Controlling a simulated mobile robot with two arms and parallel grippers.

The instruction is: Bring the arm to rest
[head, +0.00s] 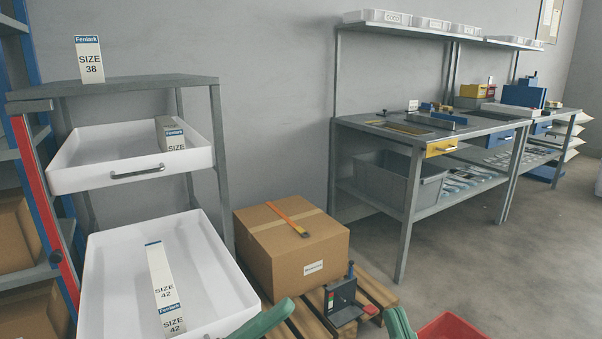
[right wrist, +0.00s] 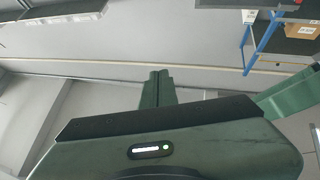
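My right gripper (head: 399,320) shows at the bottom edge of the head view, pointing up, with only its green tip end in the picture. In the right wrist view its fingers (right wrist: 159,88) stand close together with nothing seen between them. A green part of my left arm comes in at the bottom of the head view, left of the middle. I cannot tell there whether the left gripper is open or shut. Both stay apart from the things around them.
A cart with white drawers (head: 232,308) stands at left, holding size-marked boxes. A cardboard box (head: 292,255) and a dark device (head: 341,300) sit on a wooden pallet (head: 378,290). A red bin (head: 452,326) is at bottom right. Workbenches stand behind; floor at right is clear.

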